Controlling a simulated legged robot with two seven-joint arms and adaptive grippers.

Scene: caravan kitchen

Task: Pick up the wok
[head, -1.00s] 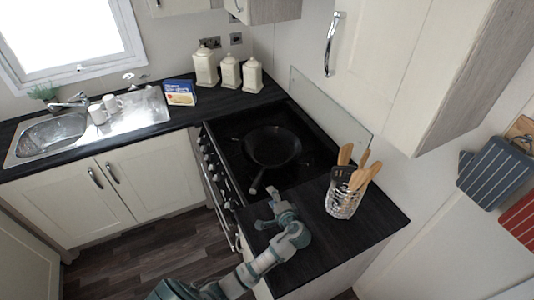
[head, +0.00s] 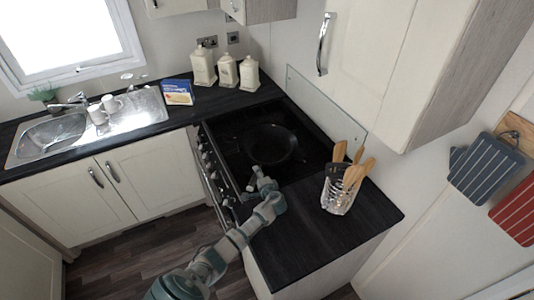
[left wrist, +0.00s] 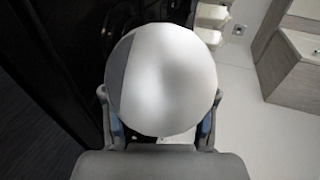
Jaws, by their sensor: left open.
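The black wok (head: 268,143) sits on the dark hob at the back of the stove. Its handle points toward me and is now mostly hidden by my left gripper (head: 260,182). My left gripper is open at the handle's near end, by the front edge of the hob. In the left wrist view a pale round shape (left wrist: 162,78) stands very close between the two fingers of my left gripper (left wrist: 160,130); it may be the handle's end, but I cannot tell for sure. Whether the fingers touch it is unclear. My right gripper is not in view.
A glass holder (head: 337,190) with wooden utensils stands right of my left arm on the black counter (head: 320,236). A glass splashback (head: 325,110) stands behind the hob. Three cream canisters (head: 227,70) and a blue box (head: 178,92) are farther back. The near counter is otherwise clear.

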